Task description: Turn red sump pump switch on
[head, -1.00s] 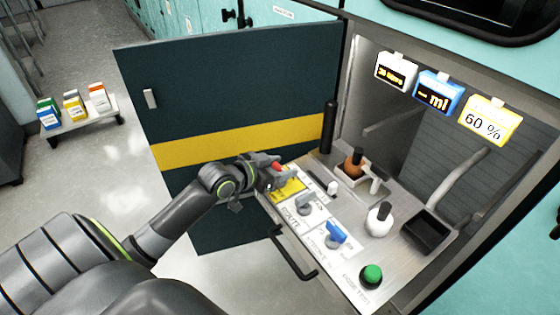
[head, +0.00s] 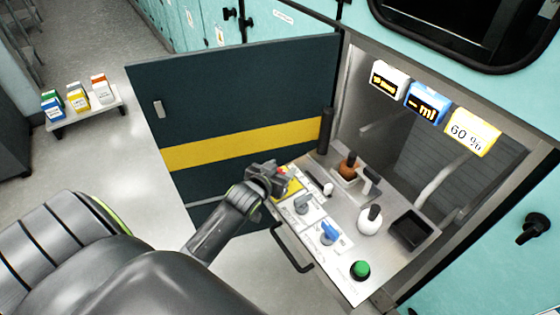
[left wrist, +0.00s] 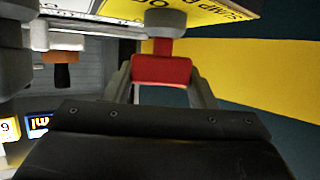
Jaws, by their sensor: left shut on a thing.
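The red sump pump switch (head: 283,172) sits on a yellow plate (head: 291,188) at the far left end of the pull-out panel. In the left wrist view the red switch handle (left wrist: 162,70) is between my left gripper's fingers, below its grey round base (left wrist: 166,19). My left gripper (head: 277,178) is shut on the red switch, and in the head view it hides part of it. My right gripper is not in view.
Beside it on the panel are a grey knob (head: 303,204), a blue switch (head: 328,233) and a green button (head: 360,270). The dark open door (head: 230,100) is at the left.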

